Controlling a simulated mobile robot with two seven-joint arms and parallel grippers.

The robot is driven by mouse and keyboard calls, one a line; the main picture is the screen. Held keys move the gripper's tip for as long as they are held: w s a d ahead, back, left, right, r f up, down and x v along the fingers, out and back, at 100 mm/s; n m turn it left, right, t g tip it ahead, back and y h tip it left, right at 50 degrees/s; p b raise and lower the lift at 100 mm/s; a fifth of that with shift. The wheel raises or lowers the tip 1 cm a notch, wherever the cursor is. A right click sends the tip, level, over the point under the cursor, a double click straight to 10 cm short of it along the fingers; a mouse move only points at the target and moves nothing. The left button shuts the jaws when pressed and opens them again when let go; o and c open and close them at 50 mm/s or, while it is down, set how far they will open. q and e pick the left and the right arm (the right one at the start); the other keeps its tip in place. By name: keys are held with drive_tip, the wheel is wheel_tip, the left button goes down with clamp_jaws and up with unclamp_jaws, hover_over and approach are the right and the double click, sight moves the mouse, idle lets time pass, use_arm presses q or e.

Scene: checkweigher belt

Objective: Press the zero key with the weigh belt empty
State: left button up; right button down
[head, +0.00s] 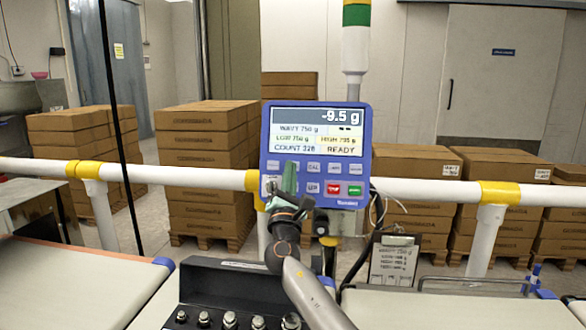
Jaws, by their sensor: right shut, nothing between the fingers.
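The blue weigher terminal (361,150) stands in the middle on a post. Its screen (320,130) reads -9.5 g, COUNT 328 and READY. Below the screen are rows of grey keys, plus a red key (333,188) and a green key (355,190). My right gripper (289,172) is shut and empty, pointing up in front of the lower left keys. It hides part of them; I cannot read the zero key's label or tell whether the fingertips touch a key. Cream belts show at left (85,285) and right (450,312), with nothing on their visible parts. My left gripper is out of view.
A white rail (420,190) with yellow joints crosses behind the belts. A black holder (215,285) with several metal knobbed pieces sits in front, beside my right arm. A clipboard (393,262) hangs right of the terminal. Stacked cartons (205,150) stand behind.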

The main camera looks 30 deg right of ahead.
drive_tip(key=shift+w+d, duration=0.15)
idle(0.6)
drive_tip(key=shift+s+a+r+p, duration=0.15)
drive_tip(key=shift+s+a+p, duration=0.15)
drive_tip(key=shift+s+a, duration=0.2)
drive_tip(key=shift+s, duration=0.15)
drive_tip(key=s+a+p, duration=0.1)
drive_tip(key=s+p, duration=0.1)
drive_tip(key=s+a+r+p, duration=0.1)
drive_tip(key=a+p, duration=0.1)
drive_tip(key=shift+s+r, duration=0.2)
drive_tip(key=shift+s, duration=0.2)
